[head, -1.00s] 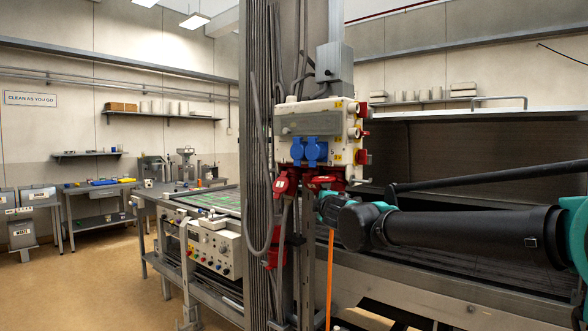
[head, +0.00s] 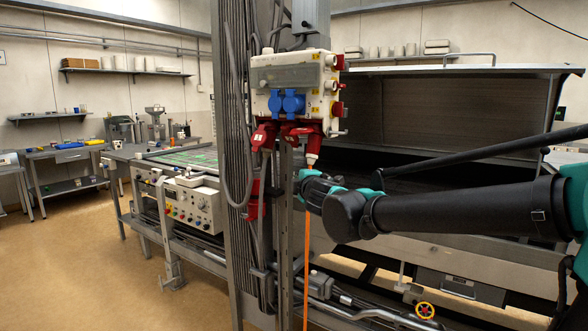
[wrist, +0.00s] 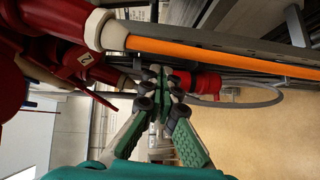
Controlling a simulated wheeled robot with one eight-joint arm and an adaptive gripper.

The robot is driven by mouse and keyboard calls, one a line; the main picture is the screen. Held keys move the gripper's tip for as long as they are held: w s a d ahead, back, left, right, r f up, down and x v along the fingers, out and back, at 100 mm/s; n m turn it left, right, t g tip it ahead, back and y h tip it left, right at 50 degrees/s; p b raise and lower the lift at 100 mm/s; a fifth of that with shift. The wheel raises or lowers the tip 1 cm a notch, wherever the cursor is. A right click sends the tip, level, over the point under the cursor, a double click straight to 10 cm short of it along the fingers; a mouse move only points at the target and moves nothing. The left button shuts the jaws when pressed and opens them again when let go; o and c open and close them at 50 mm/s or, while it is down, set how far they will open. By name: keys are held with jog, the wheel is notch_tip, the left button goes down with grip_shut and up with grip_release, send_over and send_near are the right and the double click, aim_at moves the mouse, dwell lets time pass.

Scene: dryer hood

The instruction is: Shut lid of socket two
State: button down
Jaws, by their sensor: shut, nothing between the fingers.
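Red sockets hang under the white socket box (head: 292,75) in the head view; the left red one (head: 262,137) and the right red ones (head: 303,131) sit below the blue outlets. In the wrist view, a red part marked 2 (wrist: 85,59) is at the upper left, beside a red plug with a pale collar (wrist: 101,29) and an orange cable (wrist: 190,50). I cannot tell clearly how far the lid of socket two is open. My gripper (wrist: 160,82) is shut and empty, close to the red parts; contact cannot be told. In the head view its fingers are not distinguishable.
The orange cable also hangs straight down in the head view (head: 306,250). A grey post (head: 228,150) with cables stands left of the box. Another red connector (wrist: 203,83) lies behind my fingertips in the wrist view. The hood (head: 455,110) is at the right.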

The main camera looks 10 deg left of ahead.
aim_at(291, 139)
jog(key=s+a+f+n+g+y, duration=0.1)
jog(key=s+a+f+n+y, duration=0.3)
jog(key=n+y, duration=0.15)
jog(key=w+d+r+n+t, duration=0.1)
jog(key=d+r+n+t, duration=0.2)
jog(key=d+n+t, duration=0.15)
jog(key=w+a+r+m, duration=0.1)
jog(key=w+a+r, duration=0.2)
jog(key=w+r, duration=0.3)
jog(key=shift+w+a+r+t, duration=0.15)
jog(key=shift+w+r+t, duration=0.25)
jog(key=shift+w, duration=1.65)
